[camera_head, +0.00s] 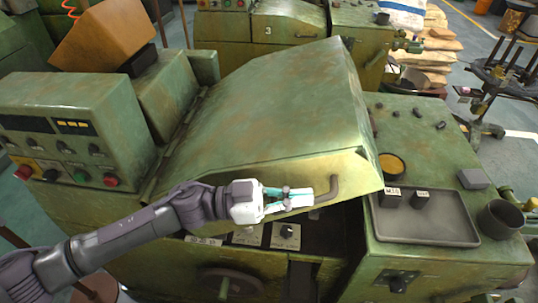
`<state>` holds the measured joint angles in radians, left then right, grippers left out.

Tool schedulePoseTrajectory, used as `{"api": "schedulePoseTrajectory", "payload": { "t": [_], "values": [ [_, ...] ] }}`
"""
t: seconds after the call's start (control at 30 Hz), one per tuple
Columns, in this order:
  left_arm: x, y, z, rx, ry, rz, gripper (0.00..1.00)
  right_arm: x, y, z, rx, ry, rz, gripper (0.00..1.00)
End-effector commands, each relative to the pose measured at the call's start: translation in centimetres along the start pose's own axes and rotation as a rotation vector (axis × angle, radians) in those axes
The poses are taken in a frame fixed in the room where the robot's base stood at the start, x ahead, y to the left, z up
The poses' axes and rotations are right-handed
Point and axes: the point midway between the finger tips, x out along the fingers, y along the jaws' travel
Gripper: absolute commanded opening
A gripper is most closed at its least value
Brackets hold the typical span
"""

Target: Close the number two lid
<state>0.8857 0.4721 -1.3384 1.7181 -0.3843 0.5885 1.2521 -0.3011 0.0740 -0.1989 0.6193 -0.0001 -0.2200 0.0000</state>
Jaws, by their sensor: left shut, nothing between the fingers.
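The green lid (262,105) on the near machine is partly raised. It is hinged along its left side, and its right edge is tilted up, with a dark gap beneath it. A bent grey handle (331,190) is on its front face. My left gripper (312,197) is shut and empty at that front face, its tips right beside the handle; I cannot tell whether they touch it. No number shows on this lid. My right gripper is not in view.
A control box (75,115) with buttons stands left of the lid. A grey tray (425,222) with small labelled blocks and a dark cup (500,220) sit on the right. Another machine marked 3 (268,30) stands behind, near stacked sacks (438,50).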

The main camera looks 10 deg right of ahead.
Motion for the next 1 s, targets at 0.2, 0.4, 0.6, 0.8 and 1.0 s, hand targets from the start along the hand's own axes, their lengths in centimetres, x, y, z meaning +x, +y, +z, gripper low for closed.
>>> {"api": "schedulePoseTrajectory", "payload": {
  "t": [0.2,0.4,0.6,0.8,1.0],
  "values": [
    [1.6,1.5,9.1,0.001,-0.096,0.01,0.0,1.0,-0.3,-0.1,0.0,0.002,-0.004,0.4],
    [1.5,2.3,15.9,0.032,-0.238,0.033,0.0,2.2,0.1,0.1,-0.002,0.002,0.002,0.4],
    [0.6,2.9,21.4,0.05,-0.368,0.049,0.0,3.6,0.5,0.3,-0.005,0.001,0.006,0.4],
    [-0.4,3.2,24.7,0.043,-0.364,0.045,0.0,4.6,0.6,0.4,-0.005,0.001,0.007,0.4],
    [-0.9,3.4,26.0,0.045,-0.363,0.046,0.0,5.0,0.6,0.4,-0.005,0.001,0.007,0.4]
  ]
}}
